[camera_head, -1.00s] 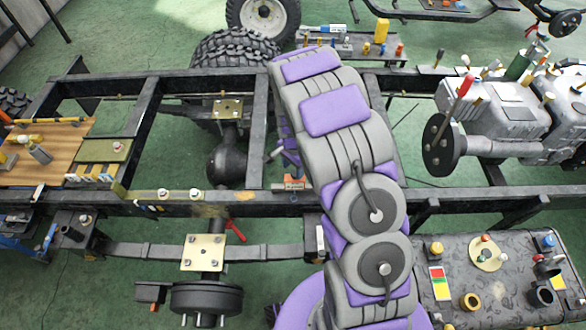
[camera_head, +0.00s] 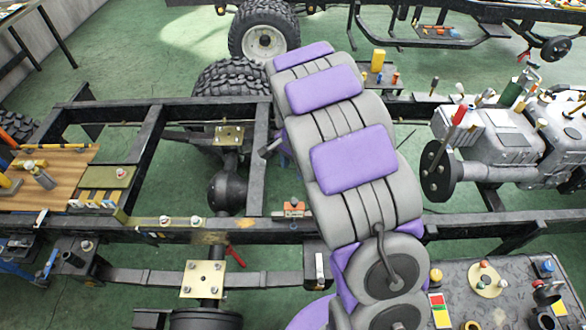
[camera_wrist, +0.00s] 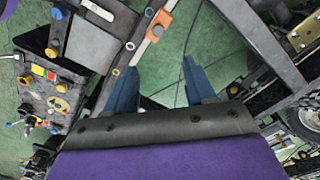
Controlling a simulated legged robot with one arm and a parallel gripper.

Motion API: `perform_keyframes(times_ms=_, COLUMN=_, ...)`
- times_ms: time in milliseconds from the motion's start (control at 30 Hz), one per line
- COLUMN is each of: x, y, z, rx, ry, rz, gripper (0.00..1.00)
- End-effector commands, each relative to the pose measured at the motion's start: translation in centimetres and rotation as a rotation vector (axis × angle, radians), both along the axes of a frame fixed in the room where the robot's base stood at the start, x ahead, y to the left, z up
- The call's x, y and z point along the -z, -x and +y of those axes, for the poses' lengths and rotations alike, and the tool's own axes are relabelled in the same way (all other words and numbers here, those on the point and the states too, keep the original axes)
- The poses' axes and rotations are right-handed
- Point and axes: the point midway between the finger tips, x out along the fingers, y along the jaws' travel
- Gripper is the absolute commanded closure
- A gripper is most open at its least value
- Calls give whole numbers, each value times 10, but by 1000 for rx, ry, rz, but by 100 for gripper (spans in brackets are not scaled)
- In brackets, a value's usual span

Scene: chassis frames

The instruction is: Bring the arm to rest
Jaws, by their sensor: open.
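My arm, grey with purple pads, stretches up the middle of the head view over the chassis frame (camera_head: 170,233). My gripper (camera_wrist: 158,85) shows in the wrist view as two blue fingers, spread apart with nothing between them. Green floor and part of the frame show beyond the fingers. In the head view the arm hides most of the gripper.
A grey engine (camera_head: 490,135) sits on the frame at the right. A dark tray (camera_head: 490,325) with small parts is at the lower right. A wooden board (camera_head: 60,180) with tools lies at the left. A wheel (camera_head: 263,38) stands behind. Green floor is open at upper left.

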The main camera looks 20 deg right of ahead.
Motion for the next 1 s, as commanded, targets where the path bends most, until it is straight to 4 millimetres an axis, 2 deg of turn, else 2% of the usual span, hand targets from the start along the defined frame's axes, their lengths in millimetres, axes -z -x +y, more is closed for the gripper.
perform_keyframes(times_ms=433, x=-1, y=1, z=0, rx=-2, ry=0, rz=0, gripper=45)
perform_keyframes(times_ms=567, x=-14, y=12, z=0, rx=-34, ry=3, rz=2, gripper=45)
perform_keyframes(times_ms=667, x=-33, y=32, z=0, rx=-94, ry=6, rz=9, gripper=45)
perform_keyframes(times_ms=800, x=-65, y=73, z=2, rx=-208, ry=4, rz=29, gripper=45)
perform_keyframes(times_ms=1000, x=-101, y=135, z=8, rx=-385, ry=-9, rz=57, gripper=45)
